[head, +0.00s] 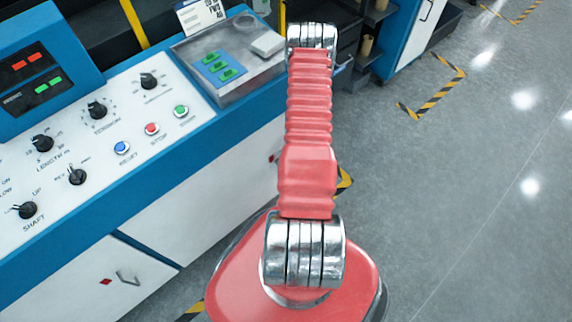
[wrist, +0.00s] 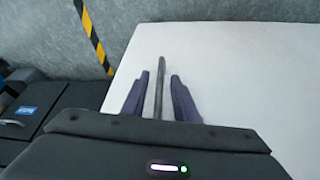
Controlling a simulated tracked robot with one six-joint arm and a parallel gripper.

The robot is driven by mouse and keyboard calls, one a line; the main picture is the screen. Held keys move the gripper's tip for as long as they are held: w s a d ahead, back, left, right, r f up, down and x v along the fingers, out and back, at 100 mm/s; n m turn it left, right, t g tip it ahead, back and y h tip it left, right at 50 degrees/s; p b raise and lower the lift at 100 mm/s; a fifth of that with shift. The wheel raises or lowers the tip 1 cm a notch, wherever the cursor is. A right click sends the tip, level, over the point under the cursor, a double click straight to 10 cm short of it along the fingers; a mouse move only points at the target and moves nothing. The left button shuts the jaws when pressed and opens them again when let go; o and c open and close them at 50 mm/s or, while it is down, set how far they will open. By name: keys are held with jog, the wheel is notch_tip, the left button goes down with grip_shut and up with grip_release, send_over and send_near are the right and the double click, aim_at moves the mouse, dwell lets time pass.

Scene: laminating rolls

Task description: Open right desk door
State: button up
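In the wrist view my gripper (wrist: 160,74) is open, with its two dark fingers apart. A thin grey bar (wrist: 160,88), which looks like a door handle, stands between the fingers, with white gaps on both sides. Behind it is a plain white panel (wrist: 240,70), seemingly the right desk door. In the head view the right door (head: 218,188) is a white front under the blue-edged desk and looks shut. A red mark (head: 273,158) shows near its right side. My red arm hides its right part, and my gripper is not visible there.
The left desk door (head: 75,285) has a metal handle (head: 128,278). The control panel (head: 110,125) with knobs and buttons is above. Grey floor (head: 460,200) at the right is free. Yellow-black floor tape (wrist: 94,36) runs beside the white panel.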

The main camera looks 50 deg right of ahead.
jog(key=shift+c, duration=0.6)
grip_shut()
jog(key=shift+a, duration=0.1)
dwell(0.6)
jog(key=shift+s+a, duration=0.1)
jog(key=shift+a, duration=0.05)
